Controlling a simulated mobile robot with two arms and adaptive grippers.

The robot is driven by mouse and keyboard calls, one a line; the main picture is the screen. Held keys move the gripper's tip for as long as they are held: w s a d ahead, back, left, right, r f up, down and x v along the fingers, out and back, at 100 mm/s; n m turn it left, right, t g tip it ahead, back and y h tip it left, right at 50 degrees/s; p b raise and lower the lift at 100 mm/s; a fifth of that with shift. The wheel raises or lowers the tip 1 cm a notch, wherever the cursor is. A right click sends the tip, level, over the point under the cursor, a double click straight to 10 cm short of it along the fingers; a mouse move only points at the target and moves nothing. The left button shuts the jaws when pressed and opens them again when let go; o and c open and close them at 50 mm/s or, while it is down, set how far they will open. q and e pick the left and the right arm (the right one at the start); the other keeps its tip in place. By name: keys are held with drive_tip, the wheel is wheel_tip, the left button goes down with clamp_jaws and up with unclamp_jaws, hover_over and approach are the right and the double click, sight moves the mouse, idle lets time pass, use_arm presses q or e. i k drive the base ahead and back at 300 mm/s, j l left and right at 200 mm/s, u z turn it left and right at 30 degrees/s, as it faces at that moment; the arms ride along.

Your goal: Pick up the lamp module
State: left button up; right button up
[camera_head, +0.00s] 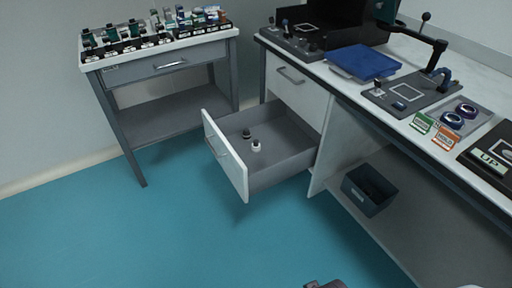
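I cannot tell for sure which thing is the lamp module. Two small parts stand in the open drawer (287,164): a white one with a dark top (256,147) and a smaller dark one (246,133) behind it. Several small modules (150,42) stand in rows on the side table at the upper left. A dark piece that looks like part of my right gripper (325,284) just shows at the bottom edge, far from the drawer; its fingers are cut off. My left gripper is not in view.
The workbench on the right holds a blue tray (363,62), a grey plate with a clamp (405,93), tape rolls (452,119) and green and orange labelled cards. A dark bin (369,189) sits on its lower shelf. The drawer juts out over clear teal floor (150,235).

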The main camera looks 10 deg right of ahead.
sight(255, 146)
drive_tip(key=z, duration=1)
drive_tip(key=i+j+z, duration=0.15)
drive_tip(key=j+z, duration=0.6)
drive_tip(key=j, duration=0.15)
drive_tip(key=i+j+z, duration=0.1)
drive_tip(key=j+z, duration=0.25)
drive_tip(key=j, duration=0.15)
